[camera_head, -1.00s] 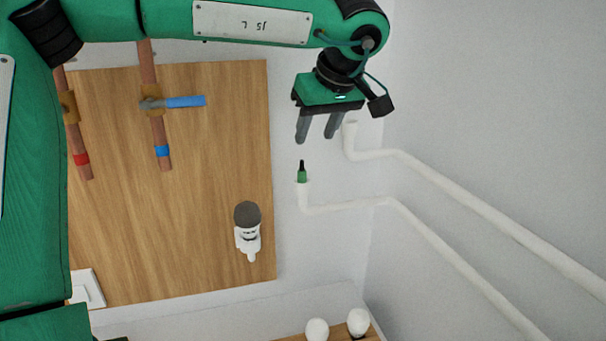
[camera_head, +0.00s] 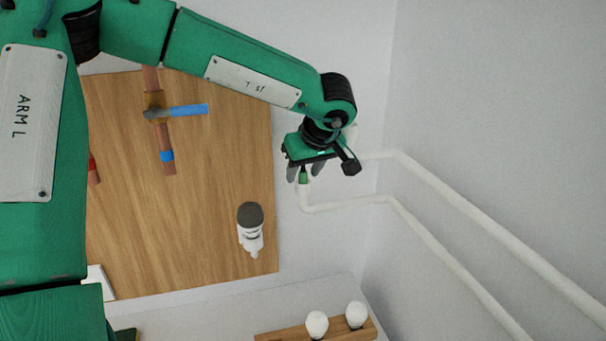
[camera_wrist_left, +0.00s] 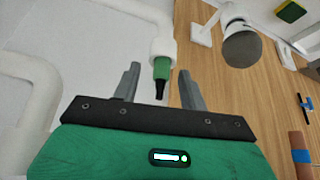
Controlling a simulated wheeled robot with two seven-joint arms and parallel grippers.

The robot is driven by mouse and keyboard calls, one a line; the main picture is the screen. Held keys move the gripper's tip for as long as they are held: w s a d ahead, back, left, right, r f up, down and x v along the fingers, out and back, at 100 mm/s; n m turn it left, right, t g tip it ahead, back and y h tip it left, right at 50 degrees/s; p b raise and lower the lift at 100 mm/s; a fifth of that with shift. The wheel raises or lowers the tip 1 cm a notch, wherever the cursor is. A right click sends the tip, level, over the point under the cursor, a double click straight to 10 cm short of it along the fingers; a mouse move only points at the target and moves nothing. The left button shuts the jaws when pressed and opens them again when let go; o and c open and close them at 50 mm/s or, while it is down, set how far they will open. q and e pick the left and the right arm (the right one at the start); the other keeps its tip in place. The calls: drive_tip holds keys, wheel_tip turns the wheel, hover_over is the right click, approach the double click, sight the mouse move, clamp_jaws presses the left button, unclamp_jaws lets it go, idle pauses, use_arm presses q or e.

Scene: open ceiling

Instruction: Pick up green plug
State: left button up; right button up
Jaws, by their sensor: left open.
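The green plug (camera_head: 304,177) sits in the open end of the lower white pipe (camera_head: 345,206). In the left wrist view the plug (camera_wrist_left: 162,72) shows its green body and a dark tapered tip pointing toward my gripper. My left gripper (camera_head: 305,172) is open, with its two grey fingers on either side of the plug. In the left wrist view the left gripper (camera_wrist_left: 158,85) has visible gaps to the plug on both sides, so the fingers do not touch it. In the head view my gripper's body hides the plug's tip. My right gripper is not in view.
A wooden board (camera_head: 215,130) on the wall carries copper pipes with a blue-handled valve (camera_head: 188,110) and a white-and-grey fitting (camera_head: 250,228). A second white pipe (camera_head: 480,225) runs close to the right. White bulbs (camera_head: 317,324) stand on a wooden block below.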

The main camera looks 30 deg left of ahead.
use_arm(q)
drive_tip(key=shift+s+d, duration=0.1)
drive_tip(key=shift+c, duration=0.2)
clamp_jaws()
drive_tip(key=shift+r, duration=0.1)
drive_tip(key=shift+r, duration=0.35)
wheel_tip(320, 180, up, 9)
drive_tip(key=b, duration=0.3)
wheel_tip(320, 180, up, 10)
hover_over(305, 173)
drive_tip(key=shift+r+b, duration=0.15)
drive_tip(key=shift+b, duration=0.25)
